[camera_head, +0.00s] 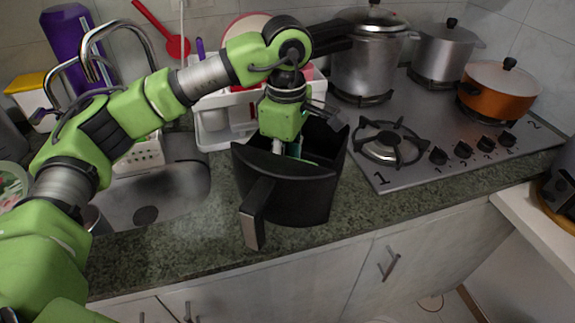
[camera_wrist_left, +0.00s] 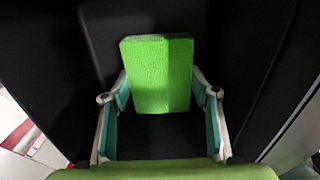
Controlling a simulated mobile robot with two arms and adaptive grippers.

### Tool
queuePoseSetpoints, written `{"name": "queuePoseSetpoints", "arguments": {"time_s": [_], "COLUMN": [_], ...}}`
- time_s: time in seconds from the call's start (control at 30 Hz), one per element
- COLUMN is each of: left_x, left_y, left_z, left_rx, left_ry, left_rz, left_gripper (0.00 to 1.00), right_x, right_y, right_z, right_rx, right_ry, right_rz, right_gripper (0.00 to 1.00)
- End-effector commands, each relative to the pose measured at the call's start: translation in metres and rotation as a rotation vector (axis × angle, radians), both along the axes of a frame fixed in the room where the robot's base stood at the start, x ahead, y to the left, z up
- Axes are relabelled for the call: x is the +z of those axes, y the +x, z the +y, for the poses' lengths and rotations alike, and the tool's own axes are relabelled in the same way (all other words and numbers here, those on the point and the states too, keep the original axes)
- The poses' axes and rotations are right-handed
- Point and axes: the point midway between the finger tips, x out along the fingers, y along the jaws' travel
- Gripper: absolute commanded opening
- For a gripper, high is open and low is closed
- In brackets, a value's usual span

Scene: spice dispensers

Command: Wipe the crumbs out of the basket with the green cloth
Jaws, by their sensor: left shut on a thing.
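The black basket (camera_head: 290,195) stands on the counter between the sink and the hob, its handle (camera_head: 257,212) pointing to the front. My left gripper (camera_head: 293,150) reaches down into it from above. In the left wrist view my left gripper (camera_wrist_left: 160,98) is shut on the green cloth (camera_wrist_left: 163,75), a bright folded block held between the two teal-padded fingers. The dark basket walls (camera_wrist_left: 235,60) surround it there. I cannot tell whether the cloth touches the basket floor. No crumbs can be made out. My right gripper is not in view.
The sink (camera_head: 160,195) with its tap (camera_head: 95,50) lies left of the basket. A white dish rack (camera_head: 212,125) stands behind. The hob (camera_head: 440,150) is at the right, with steel pots and an orange pot (camera_head: 498,90). A narrow strip of counter is free in front.

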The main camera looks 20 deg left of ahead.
Motion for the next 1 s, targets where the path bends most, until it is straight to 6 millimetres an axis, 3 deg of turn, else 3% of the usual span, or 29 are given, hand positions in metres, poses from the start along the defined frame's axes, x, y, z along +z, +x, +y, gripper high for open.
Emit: {"name": "queuePoseSetpoints", "arguments": {"time_s": [0.23, 1.0], "left_x": [0.008, 0.087], "left_y": [-0.001, 0.0], "left_z": [0.0, 0.0], "left_rx": [-0.001, 0.0], "left_ry": [0.002, 0.002], "left_rz": [0.004, 0.001], "left_gripper": [0.33, 0.33], "right_x": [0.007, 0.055], "right_y": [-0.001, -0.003], "right_z": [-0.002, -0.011], "right_rx": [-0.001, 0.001], "right_ry": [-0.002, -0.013], "right_rz": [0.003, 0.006], "right_gripper": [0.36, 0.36]}}
